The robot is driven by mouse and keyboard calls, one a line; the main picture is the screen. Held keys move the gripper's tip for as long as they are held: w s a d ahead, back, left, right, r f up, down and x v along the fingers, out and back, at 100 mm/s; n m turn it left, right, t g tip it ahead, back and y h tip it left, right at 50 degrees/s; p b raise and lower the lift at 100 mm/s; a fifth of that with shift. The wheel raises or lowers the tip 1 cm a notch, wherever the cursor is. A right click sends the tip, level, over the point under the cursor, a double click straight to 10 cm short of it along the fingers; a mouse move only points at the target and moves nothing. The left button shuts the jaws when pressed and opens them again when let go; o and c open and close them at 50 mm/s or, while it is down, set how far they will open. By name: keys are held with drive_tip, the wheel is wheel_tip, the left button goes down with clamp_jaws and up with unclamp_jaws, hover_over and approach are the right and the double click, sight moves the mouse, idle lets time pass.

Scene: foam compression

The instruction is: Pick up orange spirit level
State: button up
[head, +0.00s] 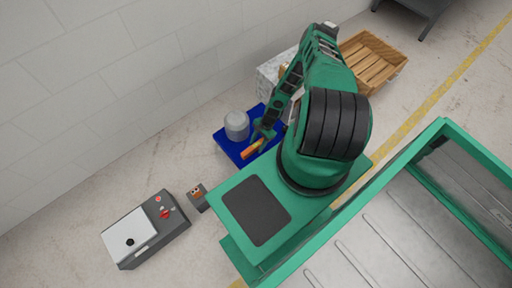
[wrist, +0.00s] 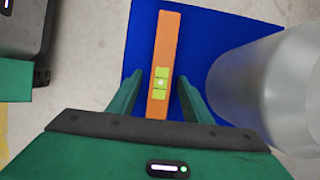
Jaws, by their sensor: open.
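The orange spirit level (wrist: 166,48) lies on a blue surface (wrist: 208,35) in the wrist view, long and narrow with a yellow-green vial section in its middle. It also shows in the head view (head: 251,149) at the gripper's tip. My gripper (wrist: 156,84) is open, with one green finger on each side of the level. A gap shows between each finger and the level. I cannot tell how far the fingertips are above the blue surface. In the head view my gripper (head: 263,132) reaches down over the blue surface (head: 229,148).
A grey cylinder (head: 237,125) stands on the blue surface, close to my right finger in the wrist view (wrist: 275,90). A grey box with red knobs (head: 170,222) sits on the floor at lower left. A wooden crate (head: 372,61) lies behind my arm.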

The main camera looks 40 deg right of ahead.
clamp_jaws()
idle(0.3)
